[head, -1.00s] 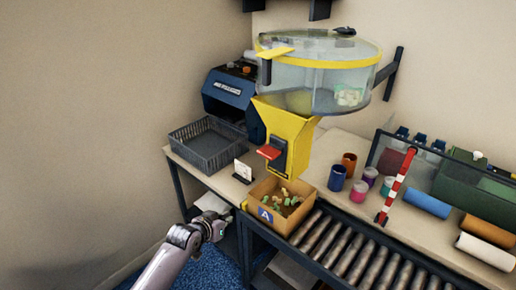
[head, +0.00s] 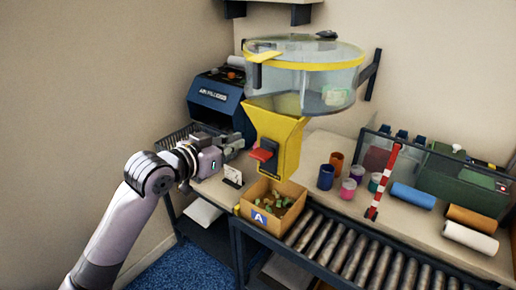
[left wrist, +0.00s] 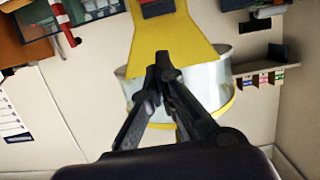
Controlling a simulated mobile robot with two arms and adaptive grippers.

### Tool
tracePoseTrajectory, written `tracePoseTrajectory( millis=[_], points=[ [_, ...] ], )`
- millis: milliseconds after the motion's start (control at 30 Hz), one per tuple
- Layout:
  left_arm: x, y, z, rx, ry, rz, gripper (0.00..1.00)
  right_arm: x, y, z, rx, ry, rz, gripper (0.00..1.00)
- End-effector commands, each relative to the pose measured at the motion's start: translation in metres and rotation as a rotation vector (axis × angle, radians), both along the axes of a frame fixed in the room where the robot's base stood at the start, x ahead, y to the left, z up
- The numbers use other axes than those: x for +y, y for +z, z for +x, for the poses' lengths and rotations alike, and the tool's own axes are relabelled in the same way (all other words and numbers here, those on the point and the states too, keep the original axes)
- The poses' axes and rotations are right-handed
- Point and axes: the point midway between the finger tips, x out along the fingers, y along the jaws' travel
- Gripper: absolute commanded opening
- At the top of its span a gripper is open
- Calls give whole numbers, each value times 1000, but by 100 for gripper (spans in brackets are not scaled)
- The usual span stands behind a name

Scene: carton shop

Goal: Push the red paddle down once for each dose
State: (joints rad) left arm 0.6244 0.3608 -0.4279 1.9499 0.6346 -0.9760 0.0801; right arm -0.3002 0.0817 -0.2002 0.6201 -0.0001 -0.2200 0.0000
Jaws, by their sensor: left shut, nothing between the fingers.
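The red paddle (head: 262,154) sticks out from the front of the yellow dispenser chute (head: 278,128). The chute hangs under a clear round hopper with a yellow rim (head: 308,58). An open carton (head: 262,217) marked A stands below the chute with several small greenish pieces inside. My left gripper (head: 246,142) is shut and empty, just left of the paddle and slightly higher; I cannot tell whether they touch. In the left wrist view, the closed fingers (left wrist: 163,62) point toward the yellow chute, with the red paddle (left wrist: 157,9) at the top edge. My right gripper is not in view.
A roller conveyor (head: 335,247) runs right from the carton. Several coloured cups (head: 327,177) and a red-white striped post (head: 384,182) stand on the table right of the chute. A small white card (head: 232,175) stands left of the carton. A dark blue machine (head: 218,98) stands behind my left arm.

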Motion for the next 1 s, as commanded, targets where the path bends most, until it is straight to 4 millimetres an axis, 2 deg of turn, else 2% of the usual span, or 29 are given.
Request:
tracePoseTrajectory(
  millis=[167,600,800,1000],
  points=[
    [-11,-2,15,2,0,-3,0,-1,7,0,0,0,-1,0],
    [-57,-21,78,2,0,-3,0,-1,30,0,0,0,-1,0],
    [-56,-52,78,2,1,1,0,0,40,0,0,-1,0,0],
    [-56,-63,78,0,1,-1,0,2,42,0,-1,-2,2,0]
  ],
)
